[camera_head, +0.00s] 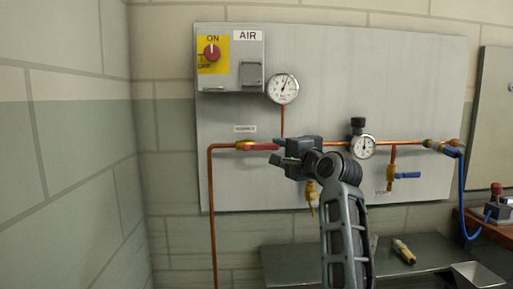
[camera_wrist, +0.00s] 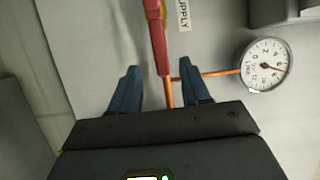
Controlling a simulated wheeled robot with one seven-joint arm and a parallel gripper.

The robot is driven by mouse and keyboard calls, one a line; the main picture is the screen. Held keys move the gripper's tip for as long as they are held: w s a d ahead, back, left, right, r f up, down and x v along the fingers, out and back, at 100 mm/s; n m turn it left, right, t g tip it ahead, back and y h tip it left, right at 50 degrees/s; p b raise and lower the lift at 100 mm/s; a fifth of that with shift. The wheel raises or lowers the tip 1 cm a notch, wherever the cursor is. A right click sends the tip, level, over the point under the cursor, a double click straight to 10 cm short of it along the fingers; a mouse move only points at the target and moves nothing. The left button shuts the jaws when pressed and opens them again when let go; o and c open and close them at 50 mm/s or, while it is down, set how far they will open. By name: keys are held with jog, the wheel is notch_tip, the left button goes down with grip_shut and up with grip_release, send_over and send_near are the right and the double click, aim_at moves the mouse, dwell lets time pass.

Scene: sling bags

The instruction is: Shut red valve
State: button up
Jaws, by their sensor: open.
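The red valve handle (camera_head: 262,147) lies along the horizontal copper pipe, pointing right from its brass body (camera_head: 242,145), under a small supply label. In the wrist view the red handle (camera_wrist: 158,40) reaches in from the top, its end between the two blue fingers. My gripper (camera_head: 277,151) is at the handle's right end in the head view. Its fingers (camera_wrist: 158,70) are spread, one on each side of the handle end with a gap showing. I cannot tell how far in depth the fingertips are from the handle.
A grey panel (camera_head: 420,70) carries the pipes. A round gauge (camera_head: 283,88) sits above the handle; another gauge (camera_head: 363,147) is to the right. An air switch box (camera_head: 231,58) is at upper left. A blue-handled valve (camera_head: 407,175) and a grey bench (camera_head: 330,258) are lower.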

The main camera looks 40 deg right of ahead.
aim_at(271, 148)
jog(key=shift+x, duration=3.9)
jog(key=shift+c, duration=0.4)
grip_shut()
